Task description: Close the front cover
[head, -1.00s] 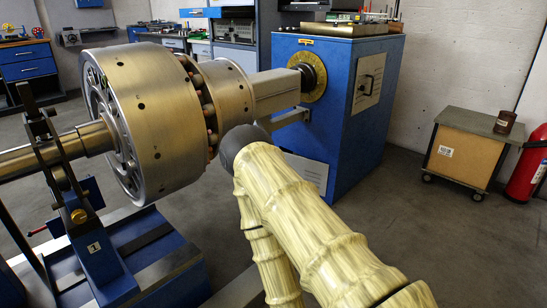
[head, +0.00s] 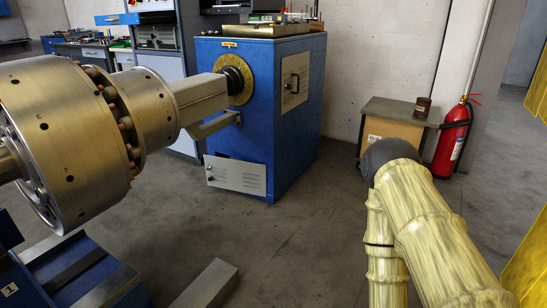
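A blue machine cabinet (head: 270,120) stands at mid-distance. A pale grey vented panel (head: 235,175) is low on its left-hand face and looks like a cover; I cannot tell whether it is open or shut. A beige panel with a handle (head: 295,80) is on its right-hand face and looks flush. Neither panel carries a label naming it the front cover. My arm rises from the lower right, clear of both panels, with its dark rounded joint in front of the small cabinet. My gripper is not in view.
A large metal rotor (head: 65,140) is at left, its shaft running to a dial (head: 237,80) on the blue cabinet. A low grey-topped cabinet (head: 395,112) and a red fire extinguisher (head: 451,140) stand at right. The floor (head: 310,230) between is clear.

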